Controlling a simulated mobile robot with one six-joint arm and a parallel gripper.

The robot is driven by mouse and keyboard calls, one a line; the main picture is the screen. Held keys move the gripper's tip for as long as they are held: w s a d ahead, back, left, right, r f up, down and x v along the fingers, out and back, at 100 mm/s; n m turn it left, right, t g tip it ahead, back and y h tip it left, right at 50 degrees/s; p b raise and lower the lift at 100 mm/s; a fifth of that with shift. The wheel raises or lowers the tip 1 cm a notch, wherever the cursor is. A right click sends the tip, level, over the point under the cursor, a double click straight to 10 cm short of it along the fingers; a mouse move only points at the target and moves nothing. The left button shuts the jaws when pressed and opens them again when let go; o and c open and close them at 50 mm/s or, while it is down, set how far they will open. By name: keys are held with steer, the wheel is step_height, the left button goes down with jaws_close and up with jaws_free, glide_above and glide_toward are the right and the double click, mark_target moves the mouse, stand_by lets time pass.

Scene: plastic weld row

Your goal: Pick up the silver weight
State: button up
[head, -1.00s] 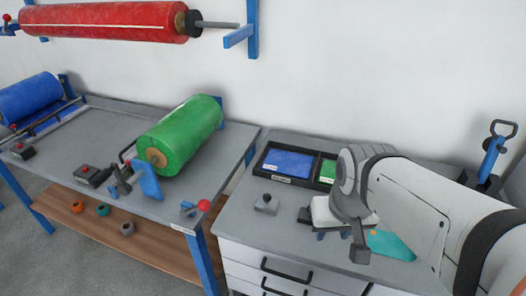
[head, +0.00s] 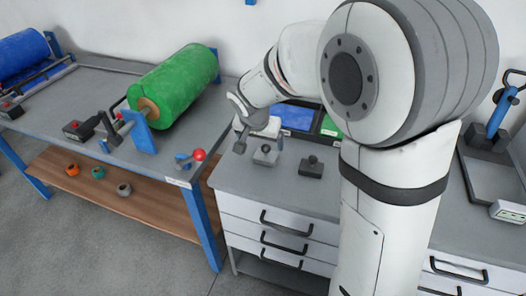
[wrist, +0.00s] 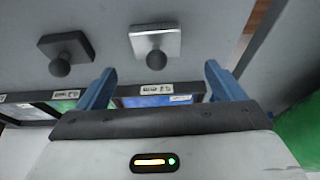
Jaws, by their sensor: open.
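The silver weight (head: 265,156), a square block with a round knob, stands on the grey top of the drawer cabinet. In the wrist view the silver weight (wrist: 154,42) lies ahead of the gap between my blue fingers, its dark knob pointing toward them. My gripper (wrist: 160,70) is open and empty, apart from the weight. In the head view my arm reaches over from the right and my gripper (head: 262,128) is just behind the silver weight; its fingers are hard to make out there.
Behind is a black tray with a blue section (head: 297,117) and a green one. A green roll (head: 172,86) lies on the left bench. The cabinet's front top is clear.

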mark_target(264, 148)
steer(key=x, duration=0.7)
steer(key=shift+d+f, duration=0.15)
steer(key=shift+f, duration=0.15)
steer(key=shift+s, duration=0.1)
steer(key=shift+c, duration=0.6)
steer(key=c, duration=1.4)
steer(key=shift+r, duration=0.1)
